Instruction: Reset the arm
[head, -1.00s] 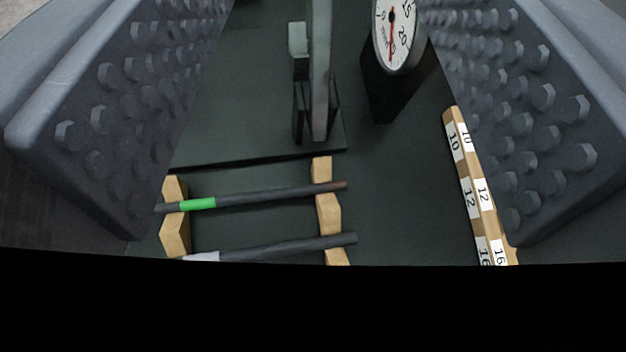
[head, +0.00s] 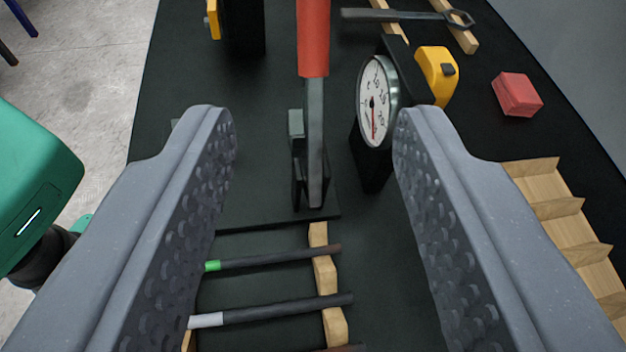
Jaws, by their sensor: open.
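My gripper (head: 316,125) is open and empty in the head view, its two grey studded jaws spread wide on the left and right. Between the jaws, below them, a red-handled lever tool (head: 314,45) stands over a dark plate on the black table. A round dial gauge (head: 376,100) on a dark block stands just left of the right jaw's tip. Nothing is held between the jaws.
Dark bars with a green band (head: 270,258) and a white band (head: 275,312) lie on a notched wooden rack (head: 324,272). At right are a wooden tray (head: 555,205), a red block (head: 517,94) and a yellow tape measure (head: 437,72). A wrench (head: 410,16) lies at the back.

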